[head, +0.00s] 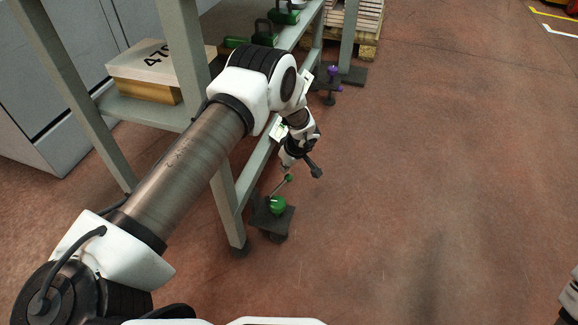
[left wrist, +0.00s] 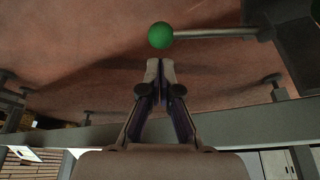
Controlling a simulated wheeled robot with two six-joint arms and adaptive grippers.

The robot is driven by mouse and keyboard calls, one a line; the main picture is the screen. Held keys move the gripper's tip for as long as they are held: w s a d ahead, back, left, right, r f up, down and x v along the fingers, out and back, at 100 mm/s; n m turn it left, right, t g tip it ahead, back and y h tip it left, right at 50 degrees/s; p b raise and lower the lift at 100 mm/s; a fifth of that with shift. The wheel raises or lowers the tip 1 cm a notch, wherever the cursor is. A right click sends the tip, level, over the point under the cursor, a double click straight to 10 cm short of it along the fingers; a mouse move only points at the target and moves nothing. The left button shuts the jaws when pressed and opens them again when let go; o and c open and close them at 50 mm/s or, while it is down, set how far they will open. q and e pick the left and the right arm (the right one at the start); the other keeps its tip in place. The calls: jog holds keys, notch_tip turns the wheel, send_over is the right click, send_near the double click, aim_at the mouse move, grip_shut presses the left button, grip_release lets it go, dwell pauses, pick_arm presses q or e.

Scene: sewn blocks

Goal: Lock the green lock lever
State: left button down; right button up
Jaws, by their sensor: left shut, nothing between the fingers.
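The green lock lever shows in the head view as a green ball knob (head: 289,178) on a thin rod, rising at a slant from a green hub (head: 277,206) on a dark mount by the rack's near leg. In the left wrist view the green ball (left wrist: 160,35) is just beyond my fingertips, with its rod running right to a dark block. My left gripper (left wrist: 160,66) is shut and empty, its tips close to the ball with a small gap in the picture. In the head view the gripper is small and partly hidden by its wrist.
A grey metal rack (head: 230,195) stands beside my left arm. A purple lever (head: 333,72) is on another mount farther back. The rack holds a numbered box (head: 150,60) and green-and-black items (head: 265,32).

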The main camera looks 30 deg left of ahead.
pick_arm(q)
jog(key=b+x, duration=0.1)
jog(key=x, duration=0.1)
jog(key=shift+a+f, duration=0.1)
jog(key=shift+f, duration=0.2)
pick_arm(e)
jog(key=shift+w+f, duration=0.2)
jog(key=shift+f, duration=0.7)
jog(key=shift+r, duration=0.1)
